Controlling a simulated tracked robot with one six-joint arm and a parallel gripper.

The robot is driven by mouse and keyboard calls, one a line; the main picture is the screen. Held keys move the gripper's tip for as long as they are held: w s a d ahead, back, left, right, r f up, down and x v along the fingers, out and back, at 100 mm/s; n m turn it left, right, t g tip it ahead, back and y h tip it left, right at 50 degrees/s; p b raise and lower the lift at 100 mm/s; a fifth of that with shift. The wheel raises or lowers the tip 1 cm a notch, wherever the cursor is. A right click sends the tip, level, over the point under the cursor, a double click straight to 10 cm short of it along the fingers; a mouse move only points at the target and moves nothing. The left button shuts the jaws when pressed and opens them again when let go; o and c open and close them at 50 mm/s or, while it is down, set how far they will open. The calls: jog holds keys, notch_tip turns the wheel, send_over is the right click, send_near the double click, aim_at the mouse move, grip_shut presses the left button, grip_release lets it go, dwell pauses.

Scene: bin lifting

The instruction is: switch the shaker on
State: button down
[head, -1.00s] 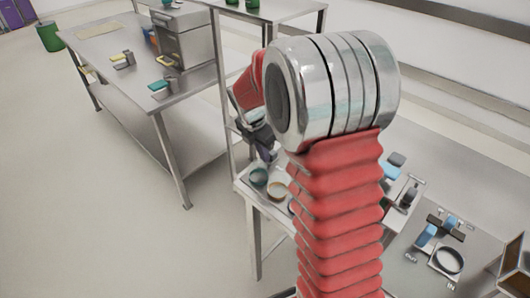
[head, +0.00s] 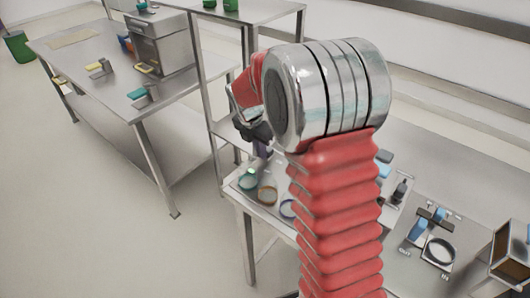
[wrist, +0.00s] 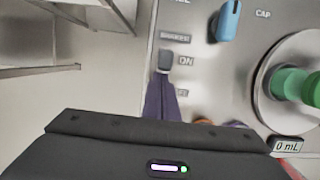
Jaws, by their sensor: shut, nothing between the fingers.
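In the wrist view a grey slider knob (wrist: 165,62) sits beside the ON label (wrist: 186,61), under a small label that seems to read SHAKER. A second label, apparently OFF, lies lower (wrist: 181,93). My gripper (wrist: 162,82) is shut and empty. Its purple fingertips are right at the lower end of the knob; I cannot tell whether they touch it. In the head view my gripper (head: 262,150) hangs over the left end of the steel bench, partly behind my arm. The knob is not discernible there.
A blue lever (wrist: 228,20) is up and right of the knob. A green vessel (wrist: 290,83) stands in a round holder at right, above a 0 mL display (wrist: 288,145). Coloured rings (head: 267,194) lie on the bench. Open floor is at left.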

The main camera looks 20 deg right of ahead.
jog(key=shift+w+d, duration=0.15)
jog(key=shift+d, duration=0.1)
jog(key=shift+d+r, duration=0.1)
jog(key=shift+r, duration=0.55)
jog(key=v, duration=0.9)
jog(key=shift+a+f, duration=0.15)
jog(key=shift+a, duration=0.2)
